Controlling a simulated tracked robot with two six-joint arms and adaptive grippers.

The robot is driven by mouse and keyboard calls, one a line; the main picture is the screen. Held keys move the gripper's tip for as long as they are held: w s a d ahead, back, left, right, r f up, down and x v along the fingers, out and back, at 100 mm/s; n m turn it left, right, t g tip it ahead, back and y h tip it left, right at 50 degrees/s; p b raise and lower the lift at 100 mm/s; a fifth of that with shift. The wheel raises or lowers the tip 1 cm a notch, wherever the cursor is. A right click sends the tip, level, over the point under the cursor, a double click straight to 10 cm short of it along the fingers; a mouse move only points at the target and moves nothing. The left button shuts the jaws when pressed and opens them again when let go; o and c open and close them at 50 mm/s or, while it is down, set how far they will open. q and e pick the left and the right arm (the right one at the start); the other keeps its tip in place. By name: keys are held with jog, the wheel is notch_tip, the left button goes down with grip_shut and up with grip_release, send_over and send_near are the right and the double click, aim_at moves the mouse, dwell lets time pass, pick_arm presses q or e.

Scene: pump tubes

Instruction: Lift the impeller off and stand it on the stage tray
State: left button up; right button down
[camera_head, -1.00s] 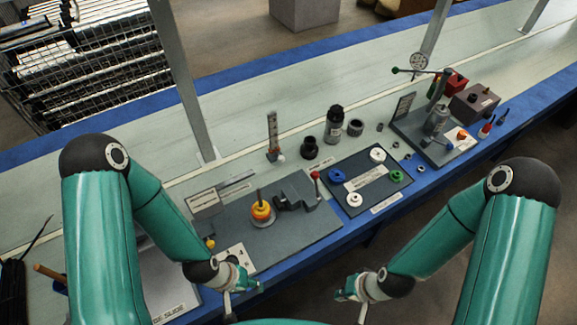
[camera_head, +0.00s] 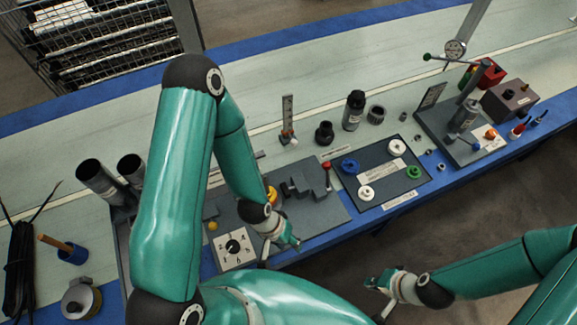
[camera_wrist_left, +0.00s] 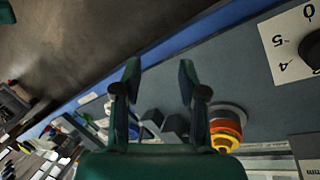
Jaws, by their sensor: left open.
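An orange and yellow stacked round part, apparently the impeller (camera_head: 272,195), sits on the grey fixture board (camera_head: 325,215). My left arm partly hides it in the head view. In the left wrist view the stacked part (camera_wrist_left: 226,132) shows beyond the right finger, on a grey round base. My left gripper (camera_head: 283,250) is open and empty, near the board's front edge; its spread fingers (camera_wrist_left: 160,75) show in the wrist view. A dark tray (camera_head: 425,187) with blue, white and green round parts, possibly the stage tray, lies right of the board. My right gripper (camera_head: 380,288) is off the bench front; its opening is unclear.
A white dial plate (camera_head: 234,252) lies at the board's left. A grey block with a red-knobbed lever (camera_head: 327,170) stands beside the impeller. A gauge stand (camera_head: 468,95) is at far right. The bench behind is largely clear.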

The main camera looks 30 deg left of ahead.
pick_arm(q)
jog(key=shift+o, duration=2.6)
jog(key=shift+w+d, duration=0.1)
jog(key=shift+w, duration=0.15)
jog(key=o, duration=0.3)
jog(key=m, duration=0.1)
jog(key=w+d+m+b, duration=0.2)
jog(key=shift+d+f+g, duration=0.25)
jog(key=shift+g, duration=0.15)
jog(key=m+y+b, duration=0.8)
jog(key=m, duration=0.6)
send_near(269, 191)
jog(key=shift+g, duration=0.5)
jog(key=x, duration=0.7)
jog(key=w+x, duration=0.1)
jog(key=x, duration=0.2)
jog(key=shift+w+f+p, duration=0.1)
jog(key=shift+f+p, duration=0.2)
jog(key=shift+p, duration=0.1)
jog(key=shift+c, duration=0.2)
jog(key=c, duration=1.5)
